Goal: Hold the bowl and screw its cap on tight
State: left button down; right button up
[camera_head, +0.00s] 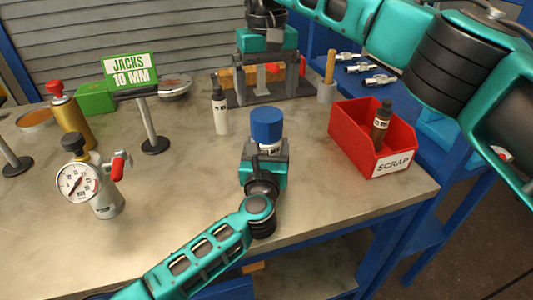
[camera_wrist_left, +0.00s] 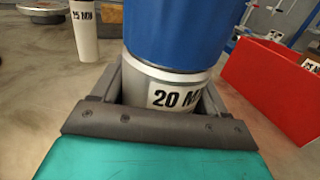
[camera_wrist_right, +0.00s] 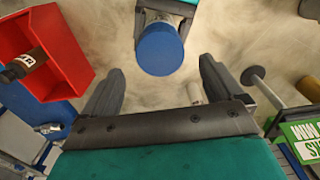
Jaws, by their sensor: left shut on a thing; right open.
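The bowl is a small pale vessel (camera_head: 269,149) with a white label, read as "20 M" in the left wrist view (camera_wrist_left: 160,90). A blue cap (camera_head: 266,124) sits on its top; how tightly it is seated cannot be told. My left gripper (camera_head: 265,156) is shut around the bowl below the cap, and its fingers hide the lower part. My right gripper (camera_head: 266,76) is open and empty, beyond and apart from the cap in the head view. In the right wrist view the blue cap (camera_wrist_right: 159,50) appears ahead, between and beyond the open fingers.
A red SCRAP bin (camera_head: 350,135) with a dark bottle (camera_head: 381,122) stands at the right. A white bottle (camera_head: 220,112) stands left of the cap. A gauge (camera_head: 78,183), a gold canister (camera_head: 70,125) and a JACKS sign (camera_head: 131,69) are further left. The bench front is bare.

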aim_at(266, 114)
jog(key=shift+f, duration=4)
